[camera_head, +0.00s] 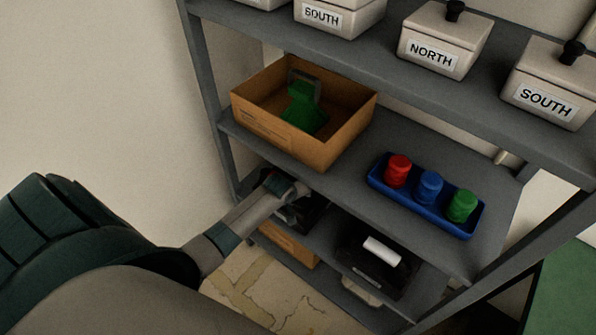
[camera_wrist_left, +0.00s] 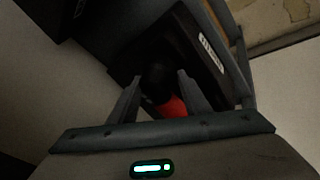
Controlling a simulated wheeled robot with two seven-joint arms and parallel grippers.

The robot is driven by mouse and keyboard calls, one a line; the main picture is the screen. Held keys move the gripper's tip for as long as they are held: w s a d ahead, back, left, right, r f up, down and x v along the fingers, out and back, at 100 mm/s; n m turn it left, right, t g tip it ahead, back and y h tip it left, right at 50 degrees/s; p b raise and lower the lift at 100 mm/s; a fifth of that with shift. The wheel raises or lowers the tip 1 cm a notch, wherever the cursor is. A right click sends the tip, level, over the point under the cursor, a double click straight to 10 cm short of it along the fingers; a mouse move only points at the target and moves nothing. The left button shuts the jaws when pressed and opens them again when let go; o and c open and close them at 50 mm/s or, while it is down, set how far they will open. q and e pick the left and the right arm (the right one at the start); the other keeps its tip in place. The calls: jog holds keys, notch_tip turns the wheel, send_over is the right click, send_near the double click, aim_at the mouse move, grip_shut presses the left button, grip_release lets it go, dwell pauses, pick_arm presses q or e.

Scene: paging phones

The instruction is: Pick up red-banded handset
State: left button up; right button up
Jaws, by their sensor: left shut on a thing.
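The red-banded handset (camera_wrist_left: 172,106) shows in the left wrist view as a dark, rounded piece with a red band, between the two fingers of my left gripper (camera_wrist_left: 160,80). The fingers are shut on it. Beyond it is a black phone body (camera_wrist_left: 195,50) with a small white label; I cannot tell whether the handset touches it. In the head view my left gripper (camera_head: 300,190) reaches into the lower shelf, under the middle one. A dark phone (camera_head: 305,215) is partly hidden below it, and the handset cannot be made out there. My right gripper is not in view.
The middle shelf above holds a cardboard box (camera_head: 310,153) with a green item and a blue tray (camera_head: 425,212) with red, blue and green pieces. Another black phone (camera_head: 365,273) with a white roll-like piece stands to the right. The shelf post (camera_head: 205,95) is at left.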

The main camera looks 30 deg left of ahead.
pick_arm(q)
jog(key=s+d+r+b, duration=0.1)
jog(key=s+d+b, duration=0.1)
jog(key=s, duration=1.6)
jog(key=shift+b, duration=0.8)
jog(key=shift+w+d, duration=0.1)
jog(key=shift+d, duration=0.05)
